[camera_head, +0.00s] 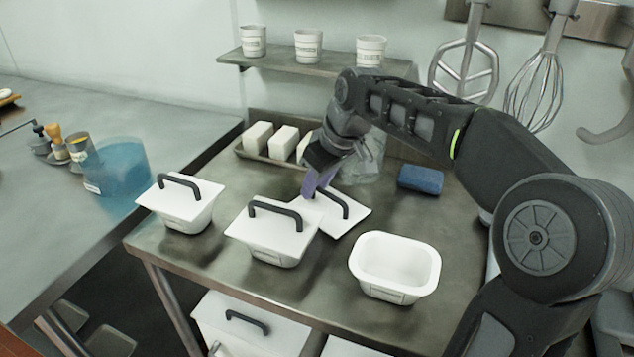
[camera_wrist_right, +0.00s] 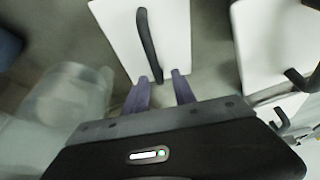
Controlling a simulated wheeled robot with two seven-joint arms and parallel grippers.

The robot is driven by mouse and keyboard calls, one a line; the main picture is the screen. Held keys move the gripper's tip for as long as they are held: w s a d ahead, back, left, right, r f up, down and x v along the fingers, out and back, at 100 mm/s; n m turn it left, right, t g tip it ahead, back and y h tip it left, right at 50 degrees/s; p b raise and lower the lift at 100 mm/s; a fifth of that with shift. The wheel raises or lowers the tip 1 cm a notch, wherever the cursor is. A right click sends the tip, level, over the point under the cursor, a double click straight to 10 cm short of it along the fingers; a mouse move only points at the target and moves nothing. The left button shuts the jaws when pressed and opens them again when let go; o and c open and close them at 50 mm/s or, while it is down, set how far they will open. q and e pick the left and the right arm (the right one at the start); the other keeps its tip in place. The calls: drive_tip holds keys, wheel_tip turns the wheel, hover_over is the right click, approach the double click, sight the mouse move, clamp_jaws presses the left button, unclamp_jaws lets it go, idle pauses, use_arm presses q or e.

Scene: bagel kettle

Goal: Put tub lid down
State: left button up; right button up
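The loose white tub lid (camera_head: 350,222) with a black bar handle lies between the middle tub and the open tub, seemingly flat on the table. Its left corner meets the middle tub's lid in the picture; I cannot tell if they touch. My right gripper (camera_head: 312,188) is above the lid's back edge. In the wrist view, its purple fingers (camera_wrist_right: 162,84) are spread apart, with the near end of the lid's handle (camera_wrist_right: 150,40) between and just beyond the tips. The open white tub (camera_head: 394,290) stands uncovered at the front right. My left gripper is not in view.
Two lidded tubs stand to the left, the middle one (camera_head: 270,255) and the far-left one (camera_head: 178,222). A tray (camera_head: 244,150) with white blocks, a clear container (camera_head: 365,165) and a blue block (camera_head: 420,179) are behind. A whisk (camera_head: 535,95) hangs on the wall.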

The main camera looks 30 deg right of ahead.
sight(334, 197)
drive_tip(key=shift+r, duration=0.3)
drive_tip(key=p+v, duration=0.1)
drive_tip(key=v, duration=1)
drive_tip(key=shift+s+r+p, duration=0.15)
drive_tip(key=shift+r+p, duration=0.2)
drive_tip(key=shift+p, duration=0.05)
drive_tip(key=shift+d, duration=0.1)
